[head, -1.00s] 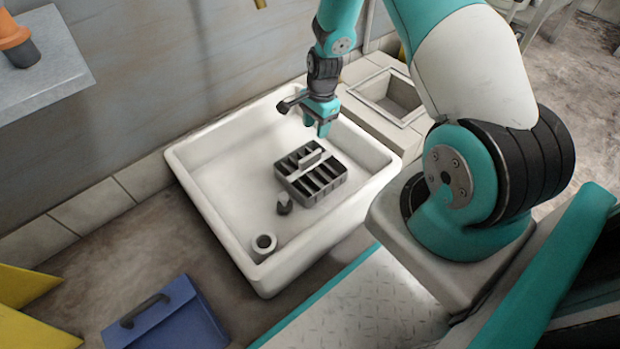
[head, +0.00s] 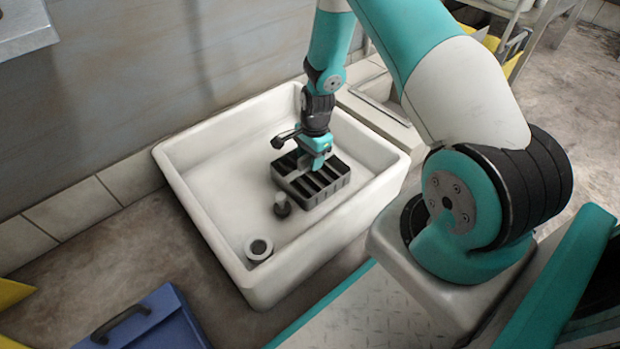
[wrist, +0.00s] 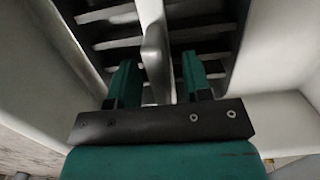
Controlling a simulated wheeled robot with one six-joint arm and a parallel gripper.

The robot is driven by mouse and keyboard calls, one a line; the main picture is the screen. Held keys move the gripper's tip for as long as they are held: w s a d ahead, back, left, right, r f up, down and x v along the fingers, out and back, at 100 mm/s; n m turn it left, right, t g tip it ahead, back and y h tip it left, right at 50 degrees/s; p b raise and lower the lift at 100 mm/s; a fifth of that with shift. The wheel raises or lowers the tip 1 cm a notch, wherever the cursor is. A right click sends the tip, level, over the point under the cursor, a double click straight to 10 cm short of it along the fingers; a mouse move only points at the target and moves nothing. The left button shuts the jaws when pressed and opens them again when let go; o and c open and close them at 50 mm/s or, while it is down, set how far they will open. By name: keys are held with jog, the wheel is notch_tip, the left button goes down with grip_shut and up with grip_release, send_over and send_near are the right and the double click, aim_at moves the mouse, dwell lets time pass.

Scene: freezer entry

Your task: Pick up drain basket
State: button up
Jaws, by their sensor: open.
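The drain basket (head: 325,187) is a dark slatted tray with a lighter central handle bar. It sits inside the white sink (head: 215,180). My gripper (head: 317,165) is down at the basket, over its handle. In the wrist view, my gripper (wrist: 158,85) is open, with one teal finger on each side of the pale handle (wrist: 155,50). The dark slats of the basket (wrist: 205,40) show beyond the fingers. I cannot tell whether the fingers touch the handle. The gripper hides part of the handle in the head view.
A small dark-and-grey item (head: 282,205) and a pale ring-shaped piece (head: 258,249) are in the sink, left of the basket. The raised sink walls surround them. A blue case (head: 150,322) is on the floor in front. A shelf (head: 25,28) is at upper left.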

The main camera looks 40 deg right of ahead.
grip_shut()
jog(key=shift+r, duration=0.1)
